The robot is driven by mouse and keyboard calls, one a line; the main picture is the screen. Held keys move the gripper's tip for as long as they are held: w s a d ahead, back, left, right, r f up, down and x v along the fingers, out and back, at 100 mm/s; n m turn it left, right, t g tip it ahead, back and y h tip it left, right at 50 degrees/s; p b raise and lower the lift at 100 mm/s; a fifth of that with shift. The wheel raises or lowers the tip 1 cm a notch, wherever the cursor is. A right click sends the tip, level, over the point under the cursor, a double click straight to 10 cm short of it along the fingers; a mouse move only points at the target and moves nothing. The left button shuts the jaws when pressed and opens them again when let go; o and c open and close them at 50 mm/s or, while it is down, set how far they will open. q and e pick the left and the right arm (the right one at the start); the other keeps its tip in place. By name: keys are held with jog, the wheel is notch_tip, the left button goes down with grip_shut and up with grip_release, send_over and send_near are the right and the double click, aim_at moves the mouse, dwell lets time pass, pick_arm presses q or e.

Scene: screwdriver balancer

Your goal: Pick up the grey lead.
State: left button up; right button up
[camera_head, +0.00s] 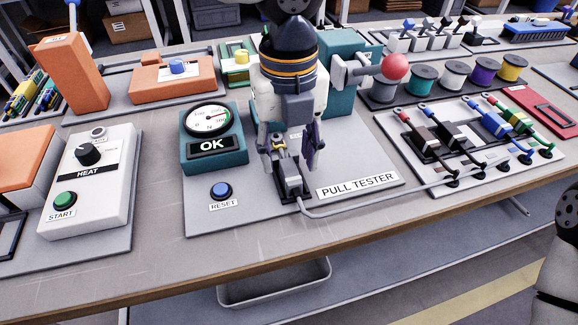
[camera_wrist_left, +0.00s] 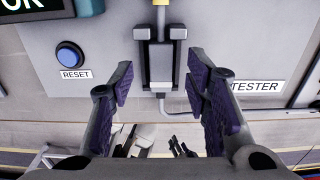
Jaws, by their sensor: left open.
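The grey lead (camera_head: 385,201) runs from the dark clamp (camera_head: 291,190) of the pull tester, curving right across the base plate toward the lead board. Its far end among the black holders is hard to make out. My left gripper (camera_head: 290,160) is open above and around the clamp, fingers pointing down. In the left wrist view the open fingers (camera_wrist_left: 160,82) stand either side of the clamp (camera_wrist_left: 160,66), with a gap on both sides. The grey lead (camera_wrist_left: 178,108) shows there leaving the clamp's near end. My right gripper is out of view.
The pull tester's gauge box (camera_head: 212,150) reads OK, with a blue RESET button (camera_head: 221,190) in front. A red-knobbed lever (camera_head: 394,67) stands right of the gripper. The lead board (camera_head: 440,190) holds several coloured leads. A heat box (camera_head: 95,185) stands left.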

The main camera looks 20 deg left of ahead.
pick_arm(q)
notch_tip(320, 180, down, 2)
jog(key=shift+w+f, duration=0.1)
jog(key=shift+f, duration=0.1)
jog(key=shift+r, duration=0.1)
grip_shut()
jog(key=shift+r, duration=0.15)
